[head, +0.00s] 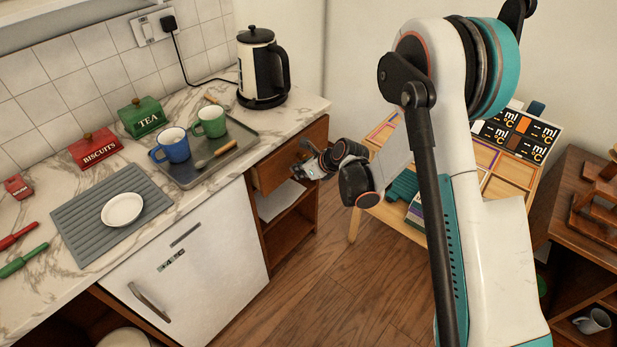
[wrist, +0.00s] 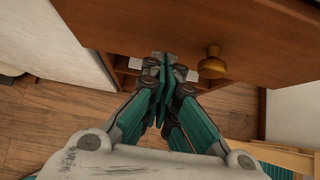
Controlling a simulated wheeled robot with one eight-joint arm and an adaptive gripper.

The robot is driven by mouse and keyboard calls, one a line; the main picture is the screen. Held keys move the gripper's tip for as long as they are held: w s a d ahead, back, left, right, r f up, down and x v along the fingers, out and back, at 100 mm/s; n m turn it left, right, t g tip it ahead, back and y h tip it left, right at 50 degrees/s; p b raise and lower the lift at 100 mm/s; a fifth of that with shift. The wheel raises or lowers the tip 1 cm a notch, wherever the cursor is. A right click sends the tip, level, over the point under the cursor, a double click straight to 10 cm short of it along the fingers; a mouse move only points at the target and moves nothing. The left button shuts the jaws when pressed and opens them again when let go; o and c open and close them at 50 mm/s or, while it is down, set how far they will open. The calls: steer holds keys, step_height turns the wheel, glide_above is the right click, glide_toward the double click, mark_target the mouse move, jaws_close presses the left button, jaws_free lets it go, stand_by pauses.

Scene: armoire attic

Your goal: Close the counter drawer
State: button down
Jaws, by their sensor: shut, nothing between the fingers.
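The counter drawer (head: 300,151) is a brown wooden front under the marble counter, below the kettle, at the top of an open shelf unit. Its front looks about flush with the cabinet; I cannot tell whether a small gap is left. In the wrist view the drawer front (wrist: 200,30) fills the top, with a round brass knob (wrist: 212,62). My gripper (head: 304,166) is at the drawer front. In the wrist view its shut, empty fingertips (wrist: 166,66) are left of the knob, at the front's lower edge; whether they touch is unclear.
The marble counter (head: 290,105) holds a kettle (head: 262,68) and a tray (head: 240,145) with a blue and a green mug. A white cabinet door (head: 200,270) is left of the drawer unit. A low wooden table (head: 375,210) stands behind my arm. Wooden floor (head: 320,280) is clear in front.

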mark_target(288, 162)
steer(key=shift+w+a, duration=0.3)
steer(key=shift+a, duration=0.1)
steer(key=w+a, duration=0.1)
steer(key=a, duration=0.1)
steer(key=w+a, duration=0.1)
steer(key=shift+w+a, duration=0.35)
steer(key=shift+w, duration=0.05)
steer(key=shift+w+a, duration=0.25)
steer(key=shift+r, duration=0.1)
